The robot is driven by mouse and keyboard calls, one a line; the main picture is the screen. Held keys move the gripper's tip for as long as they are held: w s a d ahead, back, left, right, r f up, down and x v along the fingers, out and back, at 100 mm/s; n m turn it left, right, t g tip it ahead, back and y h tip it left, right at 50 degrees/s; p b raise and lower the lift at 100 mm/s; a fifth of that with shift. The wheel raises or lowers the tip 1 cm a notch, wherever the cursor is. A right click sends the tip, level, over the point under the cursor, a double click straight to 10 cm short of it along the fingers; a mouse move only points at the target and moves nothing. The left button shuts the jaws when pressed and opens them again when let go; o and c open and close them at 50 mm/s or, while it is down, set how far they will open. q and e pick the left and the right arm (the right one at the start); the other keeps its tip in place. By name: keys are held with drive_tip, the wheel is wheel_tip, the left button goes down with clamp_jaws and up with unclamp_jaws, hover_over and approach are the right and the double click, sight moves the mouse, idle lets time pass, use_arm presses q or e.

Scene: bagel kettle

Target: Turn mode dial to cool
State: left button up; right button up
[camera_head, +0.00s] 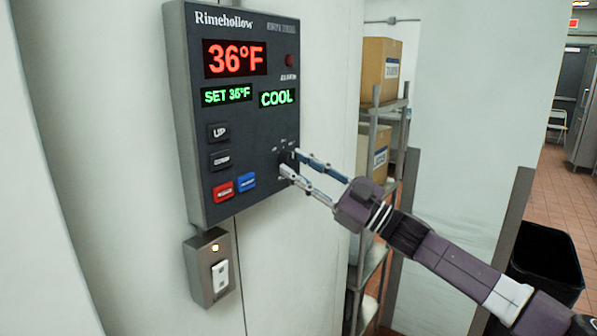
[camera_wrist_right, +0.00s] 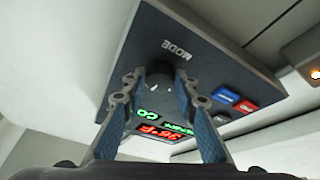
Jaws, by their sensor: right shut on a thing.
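The dark Rimehollow control panel (camera_head: 243,120) is on the pale wall at the upper left of the head view. The mode dial (camera_wrist_right: 158,75) is a dark round knob below the word MODE in the right wrist view. My right gripper (camera_head: 288,162) reaches the panel's lower right, and its fingers (camera_wrist_right: 155,86) are shut on the dial from both sides. In the head view the fingers partly hide the dial. My left gripper is not in view.
Red (camera_head: 223,191) and blue (camera_head: 247,181) buttons sit left of the dial, below the UP button (camera_head: 218,131). A grey switch box (camera_head: 209,268) is under the panel. A shelf rack with boxes (camera_head: 381,70) and a black bin (camera_head: 546,262) stand to the right.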

drive_tip(key=shift+w+n+g, duration=0.1)
drive_tip(key=shift+n+g, duration=0.4)
drive_tip(key=shift+n, duration=0.6)
drive_tip(key=o, duration=1.2)
drive_tip(key=shift+d, duration=0.1)
drive_tip(key=shift+c, duration=0.2)
drive_tip(key=shift+d+f, duration=0.1)
drive_tip(key=shift+d, duration=0.1)
drive_tip(key=v, duration=1.1)
drive_tip(key=shift+d+f, duration=0.2)
drive_tip(key=shift+f, duration=0.05)
drive_tip(key=shift+f, duration=0.1)
